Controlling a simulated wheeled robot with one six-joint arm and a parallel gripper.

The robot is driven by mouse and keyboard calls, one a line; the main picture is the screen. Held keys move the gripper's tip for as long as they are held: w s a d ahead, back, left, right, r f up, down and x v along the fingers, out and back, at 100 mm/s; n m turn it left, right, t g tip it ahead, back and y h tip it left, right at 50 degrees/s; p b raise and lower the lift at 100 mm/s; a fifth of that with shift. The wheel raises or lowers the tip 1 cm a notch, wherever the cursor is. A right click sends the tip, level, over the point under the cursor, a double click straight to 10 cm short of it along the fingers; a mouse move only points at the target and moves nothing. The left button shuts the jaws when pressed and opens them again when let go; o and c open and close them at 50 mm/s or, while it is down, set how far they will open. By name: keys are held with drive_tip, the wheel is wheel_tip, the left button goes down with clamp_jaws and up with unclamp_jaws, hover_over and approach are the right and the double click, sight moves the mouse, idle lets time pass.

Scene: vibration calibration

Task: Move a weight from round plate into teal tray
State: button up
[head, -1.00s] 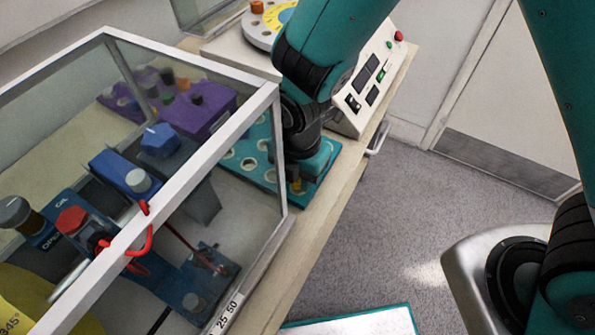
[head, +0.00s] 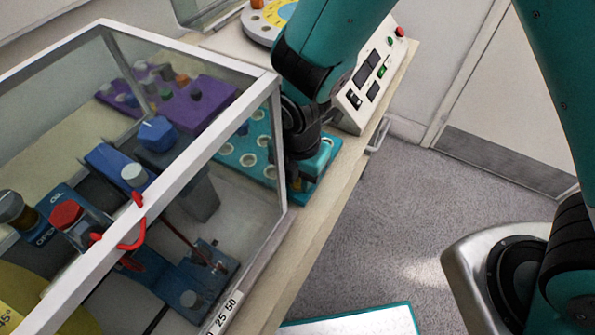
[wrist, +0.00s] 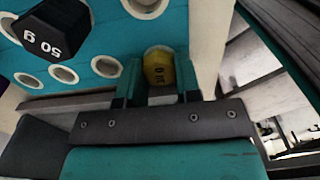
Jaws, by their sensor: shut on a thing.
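My gripper (head: 306,182) is low over the near right end of the teal tray (head: 238,161). In the wrist view its two teal fingers (wrist: 159,80) are shut on a yellow weight (wrist: 158,66) with dark markings. In the head view the gripper hides that weight. I cannot tell whether it is seated in a hole or just above the tray. A black weight marked 50 g (wrist: 48,34) shows at the upper left of the wrist view. The round plate (head: 259,32), white with yellow, is at the back with an orange weight (head: 257,4) on it.
A glass case (head: 172,52) with a white frame stands close left of my gripper and partly covers the tray. A purple rack (head: 185,118) shows through its glass. A control panel (head: 367,77) stands behind my arm. The bench's right edge is close by, with open floor beyond.

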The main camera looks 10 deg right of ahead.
drive_tip(key=shift+f, duration=0.15)
drive_tip(key=o, duration=1)
drive_tip(key=shift+c, duration=0.2)
wheel_tip(320, 180, up, 18)
drive_tip(key=shift+f, duration=0.25)
drive_tip(key=shift+p, duration=0.3)
